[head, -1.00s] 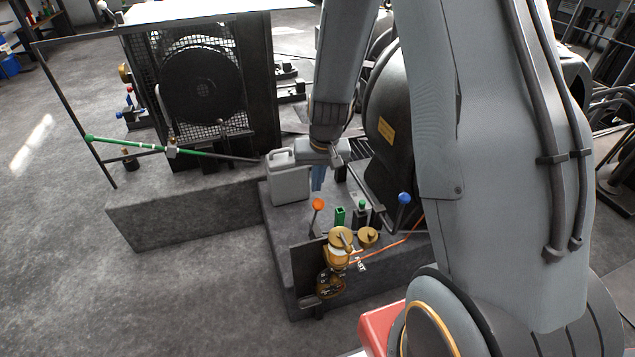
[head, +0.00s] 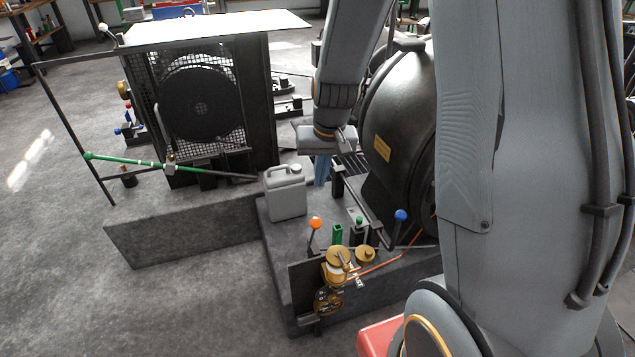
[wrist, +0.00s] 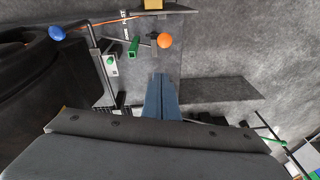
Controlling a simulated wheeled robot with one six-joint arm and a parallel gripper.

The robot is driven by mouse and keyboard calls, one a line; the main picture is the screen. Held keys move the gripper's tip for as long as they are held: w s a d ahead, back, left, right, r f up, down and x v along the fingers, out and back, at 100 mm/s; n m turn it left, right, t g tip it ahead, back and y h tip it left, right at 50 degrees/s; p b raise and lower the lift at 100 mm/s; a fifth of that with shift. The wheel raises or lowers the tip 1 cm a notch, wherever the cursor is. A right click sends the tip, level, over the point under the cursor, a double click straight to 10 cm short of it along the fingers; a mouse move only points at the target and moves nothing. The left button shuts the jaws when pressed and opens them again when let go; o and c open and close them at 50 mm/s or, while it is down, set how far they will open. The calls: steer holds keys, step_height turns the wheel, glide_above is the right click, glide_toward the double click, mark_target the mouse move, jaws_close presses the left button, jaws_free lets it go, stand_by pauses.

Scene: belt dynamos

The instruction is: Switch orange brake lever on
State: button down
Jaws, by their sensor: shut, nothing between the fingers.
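The orange brake lever (head: 316,223) stands near the front of the grey plinth, with a round orange knob on a dark stem. In the wrist view its orange knob (wrist: 165,41) is at the upper middle, beyond the fingertips. My gripper (head: 321,172) hangs above the plinth, behind the lever and beside the grey jerrycan, apart from the lever. Its blue fingers (wrist: 160,97) are closed together and empty in the wrist view. The lower stem of the lever is partly hidden by the brass fittings and dark plate in front.
A grey jerrycan (head: 285,193) stands left of my gripper. A green block (head: 338,234), a green-knobbed lever (head: 359,221) and a blue-knobbed lever (head: 401,215) stand right of the orange one. Brass valves (head: 338,257) are in front. The black dynamo housing (head: 405,110) rises at the right.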

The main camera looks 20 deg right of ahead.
steer(key=shift+s+d+r, duration=0.1)
steer(key=shift+s+r, duration=0.4)
steer(key=shift+r, duration=0.2)
steer(key=s+a+r+n+g, duration=0.1)
steer(key=s+r, duration=0.1)
steer(key=s, duration=0.6)
steer(key=s+a+r+n+g, duration=0.1)
steer(key=s+r, duration=0.1)
steer(key=s, duration=0.7)
steer(key=shift+s+a+r+h, duration=0.15)
steer(key=shift+s+a+h, duration=0.1)
steer(key=shift+h, duration=0.05)
